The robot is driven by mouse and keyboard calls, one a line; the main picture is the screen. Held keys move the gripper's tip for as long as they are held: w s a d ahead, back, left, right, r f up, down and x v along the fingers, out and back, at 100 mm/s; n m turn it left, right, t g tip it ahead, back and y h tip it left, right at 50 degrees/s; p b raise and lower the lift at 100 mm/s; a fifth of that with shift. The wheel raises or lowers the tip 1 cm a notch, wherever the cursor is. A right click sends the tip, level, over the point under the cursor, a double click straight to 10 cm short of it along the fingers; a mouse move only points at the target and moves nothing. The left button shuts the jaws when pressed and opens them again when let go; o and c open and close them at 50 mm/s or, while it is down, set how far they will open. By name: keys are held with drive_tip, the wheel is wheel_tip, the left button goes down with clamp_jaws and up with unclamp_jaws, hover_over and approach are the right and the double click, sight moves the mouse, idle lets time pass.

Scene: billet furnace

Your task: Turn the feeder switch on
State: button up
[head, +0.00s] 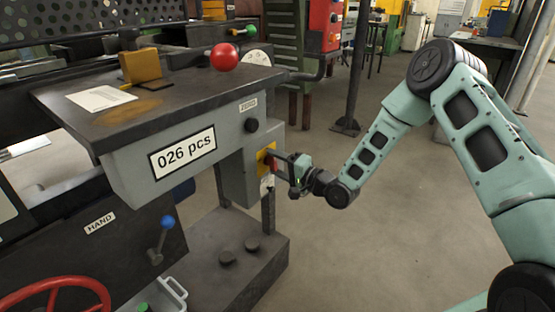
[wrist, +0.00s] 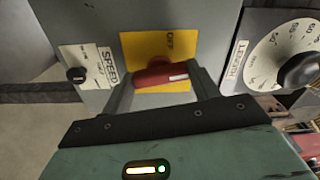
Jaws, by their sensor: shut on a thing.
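The feeder switch is a red turn knob (wrist: 160,75) on a yellow plate (wrist: 148,46) in the wrist view. The word OFF stands on the plate's upper right part. A white mark on the knob points right, slightly tilted. My gripper (wrist: 162,84) has a finger on each side of the knob and is shut on it. In the head view, my gripper (head: 284,167) reaches the yellow plate (head: 262,158) from the right, on the side box of the grey machine. My fingers hide most of the knob there.
A small black SPEED knob (wrist: 76,74) and a LENGTH dial (wrist: 299,70) flank the plate in the wrist view. A red ball (head: 224,57) stands above the machine top. A counter sign (head: 183,152) reads 026 pcs. The floor (head: 345,230) to the right is clear.

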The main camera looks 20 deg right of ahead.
drive_tip(key=shift+m+p, duration=0.45)
drive_tip(key=shift+m, duration=0.65)
drive_tip(key=o, duration=1)
drive_tip(key=p+v, duration=0.1)
drive_tip(key=v, duration=1.6)
drive_tip(key=shift+s+d, duration=0.1)
drive_tip(key=shift+s, duration=0.1)
